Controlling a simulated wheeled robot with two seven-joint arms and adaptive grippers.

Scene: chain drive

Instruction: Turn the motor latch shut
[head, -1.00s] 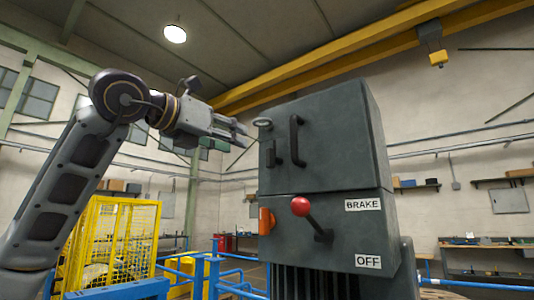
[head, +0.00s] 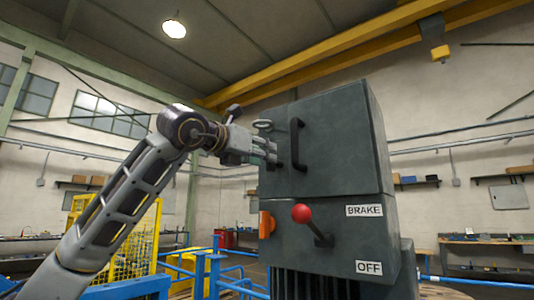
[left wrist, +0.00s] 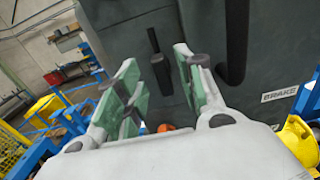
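The motor housing (head: 340,130) is a big dark grey box. Its latch, a short dark bar hanging downward, shows in the left wrist view (left wrist: 160,70) on the box's face. In the head view the latch is mostly hidden by my left gripper (head: 272,152). In the left wrist view this gripper (left wrist: 158,82) is open, its two green-padded fingers on either side of the latch. I see no finger closed on it; whether either touches it, I cannot tell. My right gripper is not in view.
A curved black handle (head: 298,144) stands out just right of the latch. Below are a red-knobbed brake lever (head: 302,213) and an orange part (head: 265,223). Blue rails (head: 207,268) and a yellow cage (head: 140,245) stand at left.

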